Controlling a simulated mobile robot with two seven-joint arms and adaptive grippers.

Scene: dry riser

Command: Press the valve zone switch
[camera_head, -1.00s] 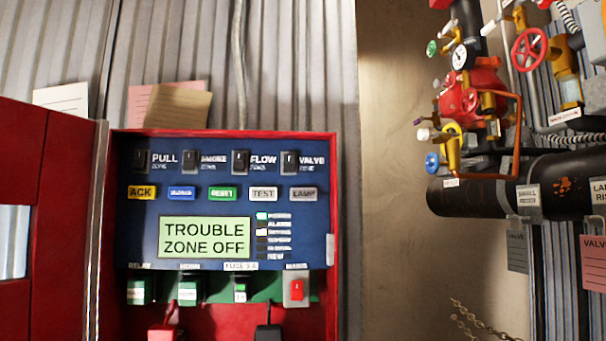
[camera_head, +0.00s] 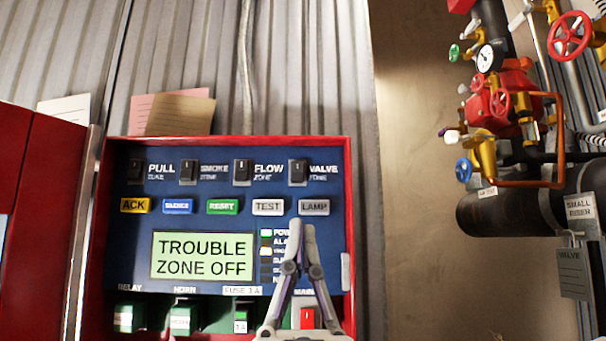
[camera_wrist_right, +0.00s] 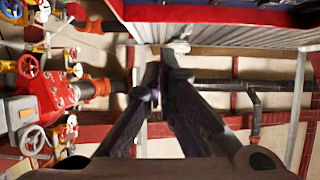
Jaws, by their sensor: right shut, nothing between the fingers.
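The valve zone switch (camera_head: 298,172) is a black rocker at the right end of the top row on the blue panel (camera_head: 130,255), beside the label VALVE. My right gripper (camera_head: 301,224) is in front of the panel's right part, below the switch and just under the LAMP button. Its fingers are closed together, point up and hold nothing. They cover part of the indicator column. The right wrist view also shows the closed fingers (camera_wrist_right: 168,60). Whether the fingertips touch the panel cannot be told. The display (camera_head: 203,257) reads TROUBLE ZONE OFF. My left gripper is not in view.
The PULL, SMOKE and FLOW switches stand left of the valve switch. A button row with ACK (camera_head: 135,205) and LAMP (camera_head: 314,207) lies below. The red cabinet door (camera_head: 35,220) stands open at left. Red valves and pipes (camera_head: 510,100) are at right.

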